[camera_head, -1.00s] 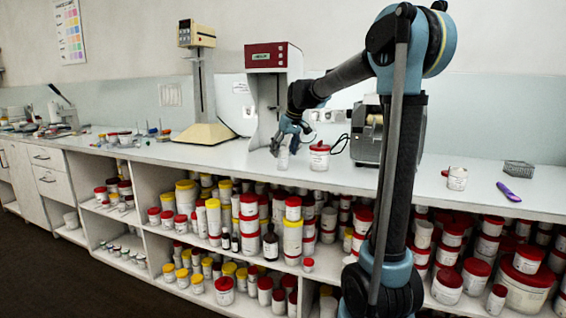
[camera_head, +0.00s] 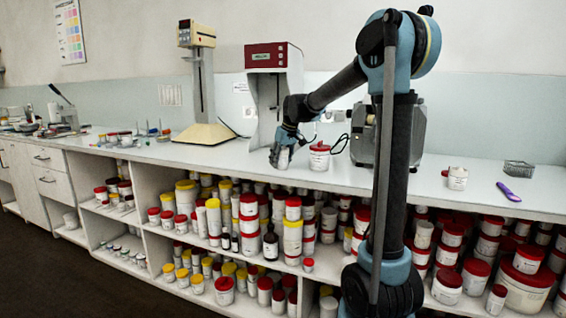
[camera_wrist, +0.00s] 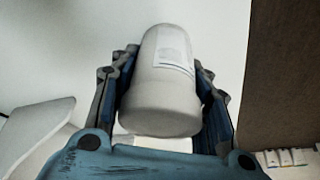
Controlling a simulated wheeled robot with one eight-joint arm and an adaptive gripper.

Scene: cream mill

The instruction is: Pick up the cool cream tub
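A pale grey-white tub (camera_head: 283,158) with a label stands on the counter, below the front of the red-topped machine. My gripper (camera_head: 283,150) has come down over it from above. In the wrist view, the tub (camera_wrist: 165,75) fills the space between my two fingers (camera_wrist: 164,62), one along each side. The fingers lie close to its walls, but I cannot tell whether they press on it. The label's wording is too small to read, so I cannot confirm that this is the cool cream.
A white tub with a red lid (camera_head: 319,156) stands just to the right of my gripper. Another small tub (camera_head: 457,178), a purple tool (camera_head: 508,192) and a wire basket (camera_head: 519,168) are farther right. The red-topped machine (camera_head: 273,57) rises behind. Shelves below the counter hold many tubs.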

